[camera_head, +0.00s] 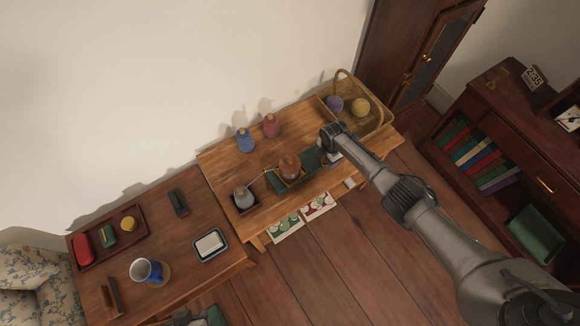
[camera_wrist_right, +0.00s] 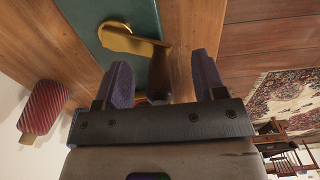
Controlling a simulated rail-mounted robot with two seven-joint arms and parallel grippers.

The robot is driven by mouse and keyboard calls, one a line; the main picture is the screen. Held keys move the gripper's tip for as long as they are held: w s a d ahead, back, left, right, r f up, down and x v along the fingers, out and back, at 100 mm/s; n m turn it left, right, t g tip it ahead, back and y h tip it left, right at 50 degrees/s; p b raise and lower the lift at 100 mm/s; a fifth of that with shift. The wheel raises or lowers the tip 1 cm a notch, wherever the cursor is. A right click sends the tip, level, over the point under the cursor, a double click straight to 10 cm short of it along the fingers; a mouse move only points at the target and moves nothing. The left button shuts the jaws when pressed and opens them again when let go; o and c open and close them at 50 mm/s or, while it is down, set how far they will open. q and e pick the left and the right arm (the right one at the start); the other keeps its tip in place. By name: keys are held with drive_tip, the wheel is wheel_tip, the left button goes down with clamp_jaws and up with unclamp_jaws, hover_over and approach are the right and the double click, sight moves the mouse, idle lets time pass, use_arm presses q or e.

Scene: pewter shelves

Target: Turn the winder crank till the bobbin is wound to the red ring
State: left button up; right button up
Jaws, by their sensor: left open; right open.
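The winder has a green base (camera_head: 311,160) on the wooden table, with a brownish-orange bobbin (camera_head: 289,166) standing on it. A red ring on the bobbin is too small to make out. In the right wrist view the brass crank arm (camera_wrist_right: 128,42) lies over the green base (camera_wrist_right: 108,12), and its dark handle (camera_wrist_right: 160,78) is between my open fingers, with no clear grip on it. My right gripper (camera_head: 332,146) is at the winder's right end; it also shows in the right wrist view (camera_wrist_right: 163,80).
A grey yarn cone (camera_head: 243,196) stands left of the winder. Blue (camera_head: 245,141) and red (camera_head: 271,126) cones stand behind. A wicker basket (camera_head: 378,126) with yarn balls is at the back right. A lower table (camera_head: 190,228) adjoins on the left.

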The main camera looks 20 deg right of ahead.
idle(0.4)
drive_tip(key=shift+r, duration=0.2)
wheel_tip(320, 180, up, 8)
drive_tip(key=p, duration=0.7)
drive_tip(key=shift+f+p, duration=0.1)
drive_tip(key=shift+p, duration=0.2)
